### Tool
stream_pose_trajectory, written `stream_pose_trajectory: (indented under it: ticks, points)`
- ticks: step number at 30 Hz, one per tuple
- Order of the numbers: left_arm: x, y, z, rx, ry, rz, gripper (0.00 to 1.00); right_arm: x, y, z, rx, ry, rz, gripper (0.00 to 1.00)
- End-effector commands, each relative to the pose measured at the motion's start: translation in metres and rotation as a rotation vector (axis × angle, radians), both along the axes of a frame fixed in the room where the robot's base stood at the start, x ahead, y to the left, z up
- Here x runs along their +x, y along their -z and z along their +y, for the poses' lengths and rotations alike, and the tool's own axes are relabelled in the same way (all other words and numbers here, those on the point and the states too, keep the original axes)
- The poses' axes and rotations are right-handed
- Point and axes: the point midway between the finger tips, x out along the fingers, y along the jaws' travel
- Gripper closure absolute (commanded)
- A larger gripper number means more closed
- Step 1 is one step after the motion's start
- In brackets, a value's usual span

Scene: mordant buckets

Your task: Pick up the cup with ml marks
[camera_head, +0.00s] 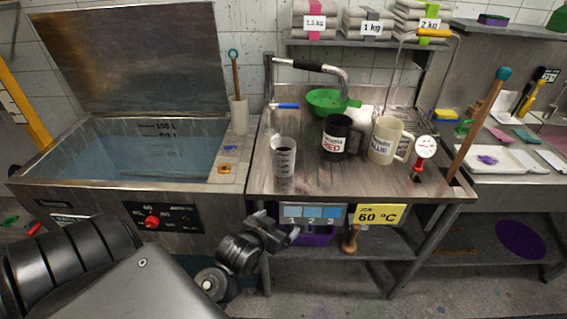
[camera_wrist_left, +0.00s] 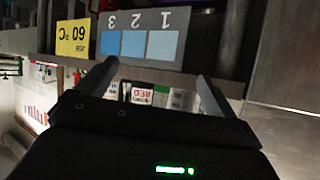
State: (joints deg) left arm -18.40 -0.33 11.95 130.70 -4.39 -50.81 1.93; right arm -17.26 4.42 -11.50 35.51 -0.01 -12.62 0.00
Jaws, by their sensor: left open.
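The cup with ml marks (camera_head: 284,157) is a clear, greyish beaker with dark graduation marks. It stands upright on the worktop, near the front left, in the head view. My left gripper (camera_head: 286,230) is below and in front of the worktop edge, lower than the cup and apart from it. In the left wrist view my left gripper (camera_wrist_left: 156,76) has its two fingers spread, with nothing held between them. My right gripper is not in view.
A black RED mug (camera_head: 335,138) and a cream BLUE mug (camera_head: 384,140) stand right of the cup, with a green strainer (camera_head: 328,101) behind. The worktop's front edge carries a 1-2-3 card (camera_head: 312,214) and a yellow 60 °C sign (camera_head: 380,214). A water tank (camera_head: 130,150) is left.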

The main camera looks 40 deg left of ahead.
Motion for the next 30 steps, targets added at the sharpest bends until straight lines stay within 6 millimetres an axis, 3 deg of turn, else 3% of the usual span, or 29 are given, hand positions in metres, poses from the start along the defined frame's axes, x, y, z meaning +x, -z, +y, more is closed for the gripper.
stream_pose_trajectory:
  ticks: [4, 10, 17, 25, 30]
  points:
    - [0.036, -0.038, 0.037, 0.003, -0.091, -0.244, 0.07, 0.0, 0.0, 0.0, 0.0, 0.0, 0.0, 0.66]
    - [0.053, -0.072, 0.07, 0.015, -0.171, -0.465, 0.07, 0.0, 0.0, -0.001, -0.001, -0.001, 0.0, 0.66]
    - [0.057, -0.08, 0.078, 0.02, -0.185, -0.51, 0.07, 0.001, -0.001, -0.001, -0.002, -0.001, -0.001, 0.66]
    - [0.095, -0.081, 0.09, 0.019, -0.183, -0.509, 0.07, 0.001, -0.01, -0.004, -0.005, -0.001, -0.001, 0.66]
    - [0.107, -0.08, 0.095, 0.021, -0.183, -0.508, 0.07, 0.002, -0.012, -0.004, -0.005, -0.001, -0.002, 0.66]
